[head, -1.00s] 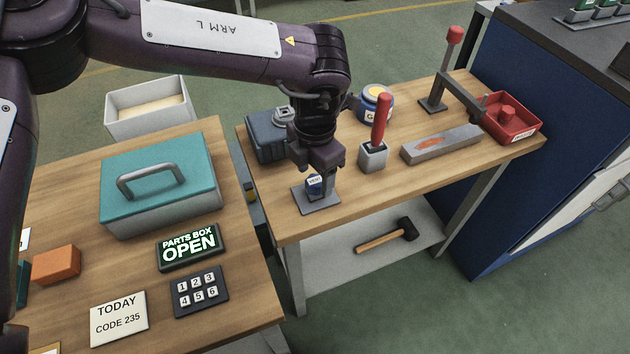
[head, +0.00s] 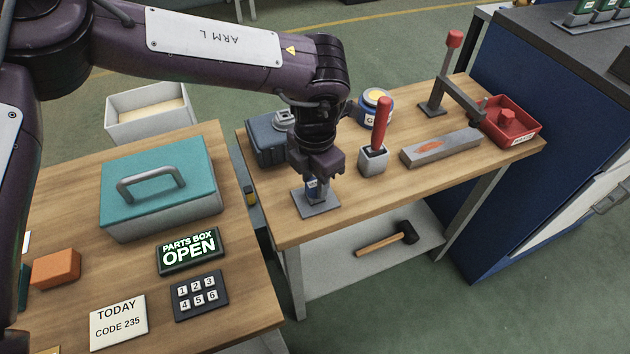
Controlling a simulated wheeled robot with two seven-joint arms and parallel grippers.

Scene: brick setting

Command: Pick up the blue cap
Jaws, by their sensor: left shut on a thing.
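The blue cap (head: 312,189) sits at the grey square plate (head: 318,208) near the front left of the far bench. My left gripper (head: 316,190) points down over the plate and is shut on the cap. The fingers hide much of the cap, and I cannot tell whether it touches the plate. My right gripper is not in view.
A dark blue-grey box (head: 266,143) stands just left of my gripper. A red-handled tool in a grey block (head: 373,160) is close on the right. A grey bar (head: 440,148), a lever clamp (head: 452,85) and a red tray (head: 528,130) are farther right.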

